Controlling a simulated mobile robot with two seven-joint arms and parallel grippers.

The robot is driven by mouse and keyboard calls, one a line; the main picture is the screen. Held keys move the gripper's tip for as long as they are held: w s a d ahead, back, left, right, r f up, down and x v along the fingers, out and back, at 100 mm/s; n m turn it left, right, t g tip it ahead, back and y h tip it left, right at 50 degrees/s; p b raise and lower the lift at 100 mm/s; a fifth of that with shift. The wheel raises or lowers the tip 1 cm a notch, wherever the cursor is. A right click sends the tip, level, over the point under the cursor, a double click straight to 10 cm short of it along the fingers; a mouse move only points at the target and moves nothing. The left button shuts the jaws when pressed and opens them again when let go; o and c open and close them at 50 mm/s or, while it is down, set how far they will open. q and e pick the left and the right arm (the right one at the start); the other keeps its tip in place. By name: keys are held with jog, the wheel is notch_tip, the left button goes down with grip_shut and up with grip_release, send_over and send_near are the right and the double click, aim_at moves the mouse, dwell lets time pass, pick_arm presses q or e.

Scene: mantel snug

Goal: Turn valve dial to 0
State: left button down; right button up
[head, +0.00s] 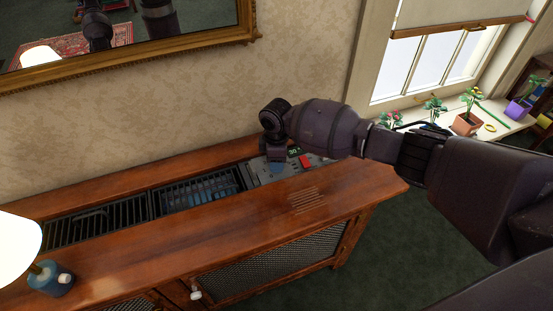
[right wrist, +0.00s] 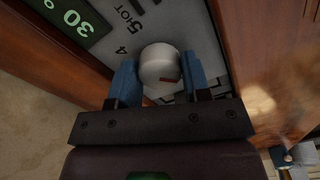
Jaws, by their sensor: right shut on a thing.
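The valve dial (right wrist: 159,62) is a round pale knob on a grey control panel (right wrist: 190,18), seen in the right wrist view. Printed digits 4 and 5 show beside it, and a small dark red mark shows on its lower right side. The rest of its scale is hidden by the knob and my gripper. My right gripper (right wrist: 165,77) has its blue fingers on both sides of the knob and is shut on it. In the head view my right gripper (head: 276,154) is over the panel and hides the dial. My left gripper is not in view.
A green-lit display reading 30° (right wrist: 72,18) is beside the dial. The panel is set into a wooden cabinet top (head: 130,235) with dark grilles (head: 200,190). A red part (head: 305,161) is on the panel. A lamp (head: 50,278) stands at the left; plants line the windowsill.

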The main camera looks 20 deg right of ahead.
dwell(0.4)
jog(key=o, duration=0.9)
notch_tip(320, 180, up, 6)
jog(key=shift+w+f+p, duration=0.1)
jog(key=shift+f+p, duration=0.05)
jog(key=shift+p, duration=0.6)
notch_tip(320, 180, up, 5)
jog(key=shift+r+p, duration=0.1)
jog(key=shift+p, duration=0.5)
